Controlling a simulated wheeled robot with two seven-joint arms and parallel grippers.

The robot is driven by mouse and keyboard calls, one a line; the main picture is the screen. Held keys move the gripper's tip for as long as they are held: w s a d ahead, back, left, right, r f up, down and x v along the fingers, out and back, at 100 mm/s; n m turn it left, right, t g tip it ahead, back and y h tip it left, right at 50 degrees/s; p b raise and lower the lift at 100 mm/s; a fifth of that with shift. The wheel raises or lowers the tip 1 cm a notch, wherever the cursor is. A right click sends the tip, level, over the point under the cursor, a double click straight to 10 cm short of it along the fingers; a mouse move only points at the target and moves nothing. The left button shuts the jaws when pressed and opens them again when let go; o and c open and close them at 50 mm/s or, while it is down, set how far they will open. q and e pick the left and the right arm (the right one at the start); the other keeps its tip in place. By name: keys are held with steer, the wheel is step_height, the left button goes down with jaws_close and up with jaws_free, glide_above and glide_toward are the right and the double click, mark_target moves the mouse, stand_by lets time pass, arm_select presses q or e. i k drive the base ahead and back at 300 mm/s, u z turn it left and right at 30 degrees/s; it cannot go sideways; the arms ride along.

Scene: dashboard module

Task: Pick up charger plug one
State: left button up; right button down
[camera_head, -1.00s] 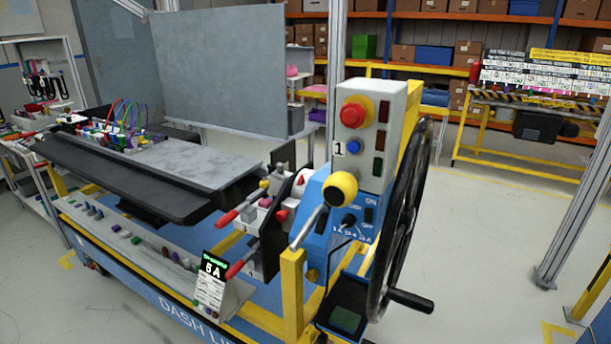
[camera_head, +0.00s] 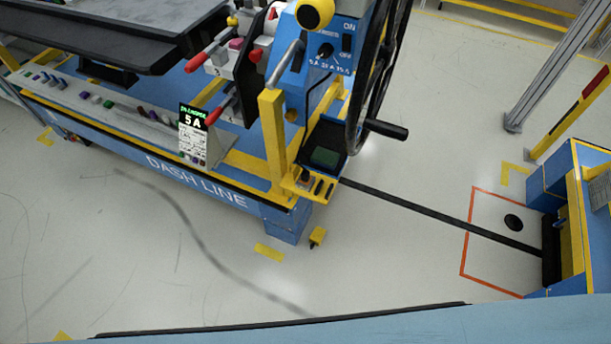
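I cannot make out a charger plug in the head view. A blue and yellow station (camera_head: 562,178) stands at the right edge, partly cut off. A dark strip or cable (camera_head: 430,212) runs across the floor between it and the blue dash line cart (camera_head: 200,187). A small black round thing (camera_head: 513,222) lies on the floor inside an orange-outlined square (camera_head: 464,249) beside the station. Neither of my grippers is in view.
The cart carries red-handled levers (camera_head: 200,60), a black wheel with a crank (camera_head: 385,127), a small screen (camera_head: 325,157) and a 5 A display (camera_head: 192,120). A metal post (camera_head: 550,75) stands at upper right.

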mark_target(306, 178)
steer(key=z, duration=1.7)
steer(key=i, duration=1.1)
steer(key=u, duration=3.05)
